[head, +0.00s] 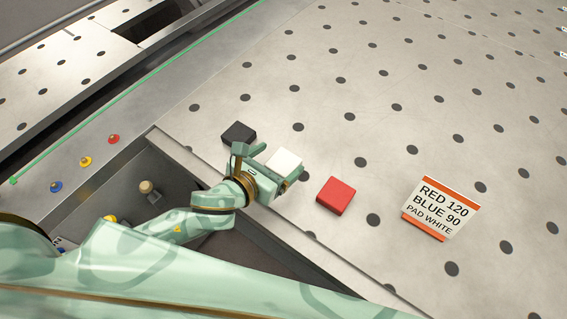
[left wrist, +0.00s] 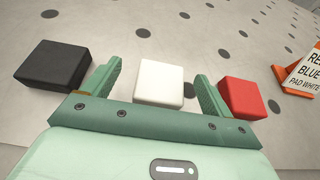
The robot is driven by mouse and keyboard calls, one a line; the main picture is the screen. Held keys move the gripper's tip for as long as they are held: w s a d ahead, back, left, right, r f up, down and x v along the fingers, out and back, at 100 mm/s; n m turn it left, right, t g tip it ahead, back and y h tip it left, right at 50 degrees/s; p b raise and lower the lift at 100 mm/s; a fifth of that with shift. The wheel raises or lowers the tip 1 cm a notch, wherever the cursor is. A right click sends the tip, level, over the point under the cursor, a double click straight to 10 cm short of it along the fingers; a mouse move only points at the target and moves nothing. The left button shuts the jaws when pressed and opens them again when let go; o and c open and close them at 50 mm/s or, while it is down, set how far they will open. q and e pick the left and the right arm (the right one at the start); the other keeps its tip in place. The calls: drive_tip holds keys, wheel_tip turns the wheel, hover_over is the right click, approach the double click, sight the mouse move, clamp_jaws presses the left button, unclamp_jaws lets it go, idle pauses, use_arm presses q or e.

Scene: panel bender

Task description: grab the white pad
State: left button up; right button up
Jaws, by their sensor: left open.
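The white pad (head: 285,160) is a small square block lying on the perforated metal table. In the left wrist view the white pad (left wrist: 160,84) sits between the two spread fingers of my left gripper (left wrist: 158,88), with gaps on both sides. In the head view my left gripper (head: 272,161) is open at the pad, and its body hides part of the pad's near side. My right gripper is not in view.
A black block (head: 239,133) lies left of the pad and a red block (head: 335,195) right of it. A sign (head: 440,209) reading RED 120, BLUE 90, PAD WHITE stands further right. Red, yellow and blue buttons (head: 86,161) line the left ledge. The table beyond is clear.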

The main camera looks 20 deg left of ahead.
sight(288, 157)
use_arm(q)
drive_tip(key=x, duration=0.2)
drive_tip(key=b+x, duration=0.1)
drive_tip(key=x, duration=0.1)
drive_tip(key=shift+d+f, duration=0.25)
drive_tip(key=shift+d, duration=0.05)
drive_tip(key=c, duration=1.1)
drive_tip(key=shift+r, duration=0.15)
drive_tip(key=shift+c, duration=0.2)
